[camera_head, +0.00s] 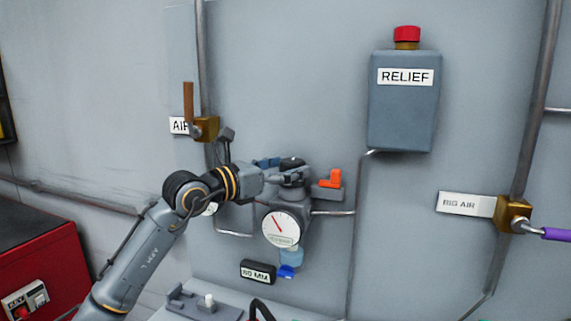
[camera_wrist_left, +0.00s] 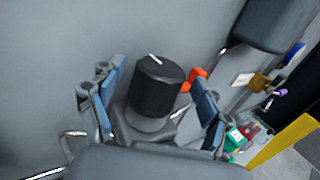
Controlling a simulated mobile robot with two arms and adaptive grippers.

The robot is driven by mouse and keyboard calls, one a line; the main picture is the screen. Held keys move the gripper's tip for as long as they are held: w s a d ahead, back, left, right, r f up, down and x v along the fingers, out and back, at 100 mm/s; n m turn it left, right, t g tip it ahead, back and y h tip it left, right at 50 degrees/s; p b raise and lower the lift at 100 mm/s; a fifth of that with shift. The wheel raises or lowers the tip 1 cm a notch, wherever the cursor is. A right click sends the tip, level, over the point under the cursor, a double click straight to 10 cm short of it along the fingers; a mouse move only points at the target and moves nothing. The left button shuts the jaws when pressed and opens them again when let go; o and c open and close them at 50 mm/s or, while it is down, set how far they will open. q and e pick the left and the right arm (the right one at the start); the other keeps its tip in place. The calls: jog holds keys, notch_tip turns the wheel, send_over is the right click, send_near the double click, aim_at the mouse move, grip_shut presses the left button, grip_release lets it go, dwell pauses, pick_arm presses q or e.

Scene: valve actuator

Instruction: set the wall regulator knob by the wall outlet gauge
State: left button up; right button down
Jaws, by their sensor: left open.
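The regulator knob (camera_wrist_left: 158,88) is a black cylinder with a white pointer line on top. In the wrist view it stands between the two blue-padded fingers of my left gripper (camera_wrist_left: 159,94), with gaps visible on both sides. In the head view my left gripper (camera_head: 281,170) is at the top of the wall regulator and hides most of the knob. The outlet gauge (camera_head: 281,229) is a white round dial with a red needle pointing to the upper left, on the regulator's front. My right gripper is not in view.
An orange lever (camera_head: 331,179) sits just right of the regulator. A RELIEF box (camera_head: 404,110) with a red button is at upper right. A brown-handled AIR valve (camera_head: 206,127) is at upper left, and a purple-handled BIG AIR valve (camera_head: 513,214) at right.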

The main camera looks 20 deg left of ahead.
pick_arm(q)
jog(key=c, duration=1.2)
jog(key=shift+a+m+h, duration=0.15)
jog(key=shift+m+h, duration=0.15)
jog(key=shift+h, duration=0.1)
jog(key=shift+w+a+m+g+h+b, duration=0.1)
jog(key=shift+m+g+h+b, duration=0.3)
jog(key=shift+m+g+h, duration=0.35)
jog(key=shift+w+a+m+g+h+b, duration=0.1)
jog(key=shift+m+g+h+b, duration=0.4)
jog(key=shift+g+h, duration=0.35)
jog(key=shift+m+g+h, duration=0.5)
jog(key=shift+m+g, duration=0.05)
jog(key=shift+g, duration=0.05)
jog(key=shift+w+m+g+h, duration=0.15)
jog(key=shift+m+g+h, duration=0.6)
jog(key=shift+g, duration=0.25)
